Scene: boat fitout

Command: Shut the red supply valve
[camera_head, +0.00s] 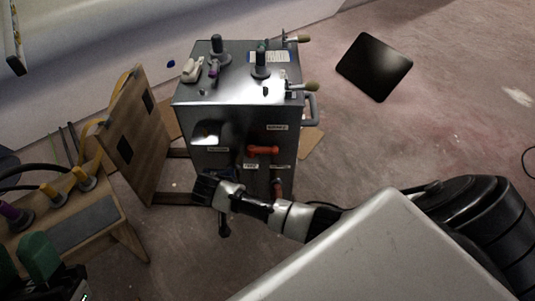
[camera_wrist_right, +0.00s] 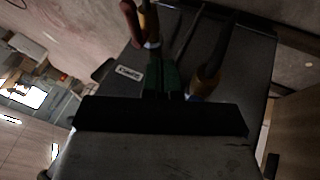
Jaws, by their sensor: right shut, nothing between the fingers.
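A red-orange valve lever (camera_head: 263,150) lies roughly horizontal on the front of a metal cabinet (camera_head: 225,118). A darker red handle (camera_head: 278,188) shows lower on that front, close to my arm. Small labels sit by these fittings, too small to read. My right gripper (camera_head: 208,187) is shut and empty. It is in front of the cabinet's lower left part, below and left of the red-orange lever and apart from it. In the right wrist view a red handle (camera_wrist_right: 130,18) shows at the top edge; I cannot tell which one it is.
Knobs and brass-tipped fittings (camera_head: 260,62) stand on the cabinet top. A grey side handle (camera_head: 312,108) sticks out on the right. A wooden board (camera_head: 137,135) and bench (camera_head: 105,225) stand close on the left. A dark panel (camera_head: 374,67) lies on the floor at right.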

